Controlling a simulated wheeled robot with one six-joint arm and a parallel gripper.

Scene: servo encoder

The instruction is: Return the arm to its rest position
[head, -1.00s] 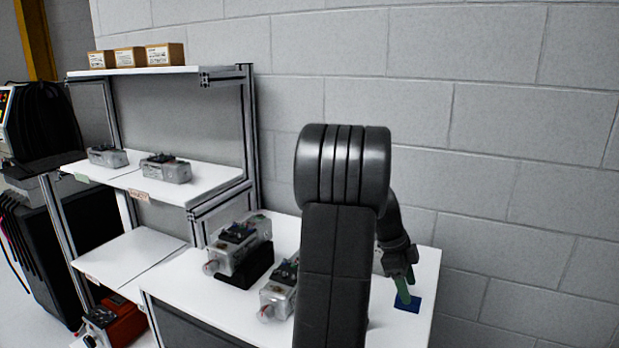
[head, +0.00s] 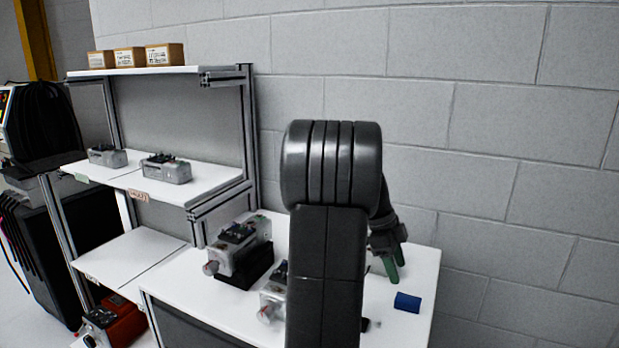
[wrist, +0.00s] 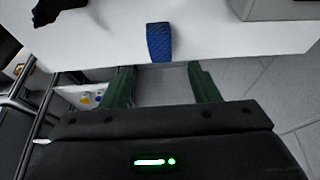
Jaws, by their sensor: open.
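My gripper (head: 390,266) hangs above the right part of the white workbench (head: 423,285), with its green fingers pointing down. In the wrist view my gripper (wrist: 161,82) has its two green fingers wide apart with nothing between them. My dark arm rises in front of the head camera and hides the middle of the bench. A small blue textured piece (head: 407,303) lies on the bench, apart from the fingers. It also shows in the wrist view (wrist: 158,42), beyond the fingertips.
A servo unit (head: 240,247) sits on a black stand on the bench. Another unit (head: 272,300) is partly behind my arm. The shelf rack (head: 215,185) at left holds two units and several boxes (head: 130,57). A grey block wall (head: 520,130) stands behind.

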